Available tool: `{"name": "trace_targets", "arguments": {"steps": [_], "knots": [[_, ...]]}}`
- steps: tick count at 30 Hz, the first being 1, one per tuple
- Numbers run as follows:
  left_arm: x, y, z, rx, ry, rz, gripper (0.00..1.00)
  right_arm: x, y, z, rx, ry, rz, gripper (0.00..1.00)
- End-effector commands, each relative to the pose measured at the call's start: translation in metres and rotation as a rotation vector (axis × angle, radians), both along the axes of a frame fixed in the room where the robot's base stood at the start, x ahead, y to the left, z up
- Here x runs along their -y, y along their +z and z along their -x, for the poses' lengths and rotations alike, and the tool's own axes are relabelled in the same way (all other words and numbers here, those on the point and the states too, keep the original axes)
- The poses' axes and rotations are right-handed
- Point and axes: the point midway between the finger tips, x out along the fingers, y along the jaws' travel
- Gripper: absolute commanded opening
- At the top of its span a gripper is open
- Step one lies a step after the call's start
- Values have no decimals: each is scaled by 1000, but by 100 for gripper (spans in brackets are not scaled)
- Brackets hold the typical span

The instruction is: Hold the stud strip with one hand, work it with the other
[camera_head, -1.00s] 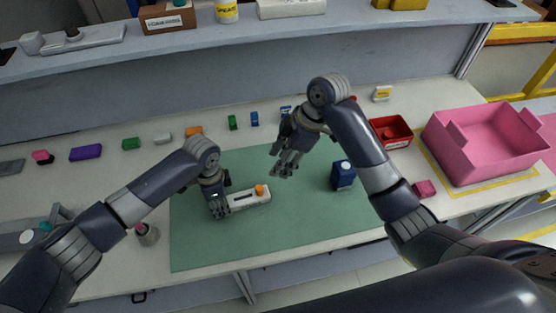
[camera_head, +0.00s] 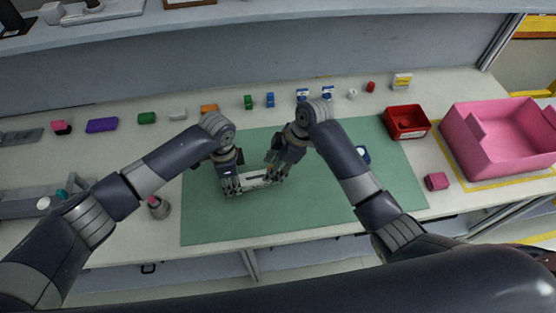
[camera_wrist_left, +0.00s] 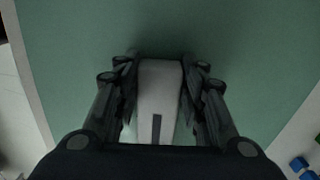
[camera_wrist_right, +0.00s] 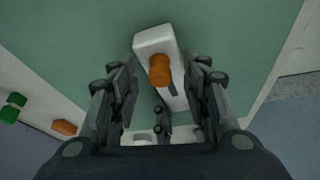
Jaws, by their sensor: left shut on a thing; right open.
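The stud strip (camera_head: 258,181) is a white bar with a dark slot, lying on the green mat (camera_head: 330,210). My left gripper (camera_head: 231,190) is shut on its left end, and the bar's end (camera_wrist_left: 160,88) shows between the fingers in the left wrist view. My right gripper (camera_head: 273,172) is open over the strip's right end. In the right wrist view an orange knob (camera_wrist_right: 159,70) stands on the strip (camera_wrist_right: 158,42), between the spread fingers of my right gripper (camera_wrist_right: 160,95). In the head view my right fingers mostly hide the knob.
A blue box (camera_head: 363,155) stands on the mat, partly behind my right arm. A red bin (camera_head: 406,122) and a large pink bin (camera_head: 495,140) stand at right. Several small coloured blocks line the back. A dark cup (camera_head: 158,207) stands left of the mat.

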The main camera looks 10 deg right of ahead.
Motion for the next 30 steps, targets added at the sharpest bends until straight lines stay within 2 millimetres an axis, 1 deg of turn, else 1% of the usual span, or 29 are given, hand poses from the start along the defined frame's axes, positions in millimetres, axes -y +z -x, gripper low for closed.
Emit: {"name": "trace_targets", "arguments": {"steps": [8, 9, 11, 12, 14, 22, 30], "knots": [[-1, -2, 1, -2, 0, -2, 0, 0, -2, 0, 0, 0, 0, 44], [-1, -2, 1, -2, 0, -2, 0, 0, -2, 0, 0, 0, 0, 34], [-1, -2, 1, -2, 0, -2, 0, 0, -2, 0, 0, 0, 0, 21], [-1, -2, 1, -2, 0, -2, 0, 0, -1, 0, 0, 0, 0, 12], [-1, -2, 1, -2, 0, -2, 0, 0, -1, 0, 0, 0, 1, 0], [-1, -2, 1, -2, 0, -2, 0, 0, -1, 0, 1, 0, 1, 0], [-1, -2, 1, -2, 1, -2, 0, 0, 5, -1, 2, 0, 0, 0]]}}
